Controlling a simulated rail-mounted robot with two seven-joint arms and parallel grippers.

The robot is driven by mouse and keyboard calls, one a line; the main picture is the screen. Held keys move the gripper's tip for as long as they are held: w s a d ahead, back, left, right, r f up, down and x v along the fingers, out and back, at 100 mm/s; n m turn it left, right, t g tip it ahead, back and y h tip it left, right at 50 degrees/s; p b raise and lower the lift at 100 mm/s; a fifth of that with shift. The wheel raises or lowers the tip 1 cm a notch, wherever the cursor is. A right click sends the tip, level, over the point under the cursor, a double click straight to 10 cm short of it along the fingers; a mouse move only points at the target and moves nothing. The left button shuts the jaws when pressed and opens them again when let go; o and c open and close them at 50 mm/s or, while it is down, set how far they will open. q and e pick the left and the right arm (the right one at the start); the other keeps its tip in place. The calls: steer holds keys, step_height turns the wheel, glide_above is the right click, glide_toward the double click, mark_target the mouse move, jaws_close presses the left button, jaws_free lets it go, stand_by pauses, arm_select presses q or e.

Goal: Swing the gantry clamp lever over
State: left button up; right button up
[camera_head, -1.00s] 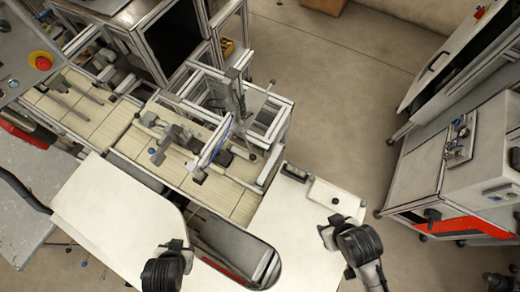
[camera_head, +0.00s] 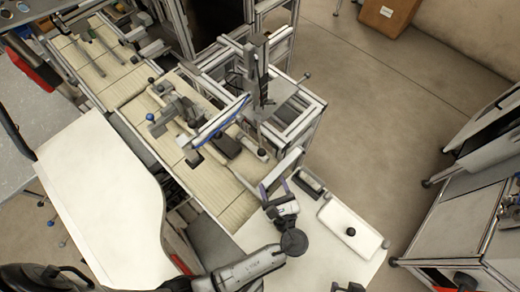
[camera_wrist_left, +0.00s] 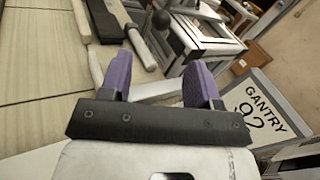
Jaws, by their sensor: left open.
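A dark lever-like part with a black ball knob (camera_head: 262,155) stands at the front right of the gantry frame in the head view; I cannot tell for certain that it is the clamp lever. A black ball knob also shows in the wrist view (camera_wrist_left: 161,19), beyond the fingers. My left gripper (camera_head: 278,188) is open and empty, just below and right of that knob, apart from it. Its two purple fingers also show in the wrist view (camera_wrist_left: 158,80), with a pale bar behind the gap. Only a dark piece of my right arm shows at the bottom edge.
A framed plate reading "GANTRY 92" (camera_wrist_left: 258,108) stands right of the fingers. A white tray with a black knob (camera_head: 349,226) lies on the pale table right of my gripper. The slatted bed (camera_head: 225,195) runs to its left. Open floor lies beyond the gantry.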

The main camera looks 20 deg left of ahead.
mark_target(260, 150)
arm_select(q)
steer(key=p+x, duration=0.1)
steer(key=x, duration=1.2)
steer(key=shift+w, duration=0.2)
jaws_close()
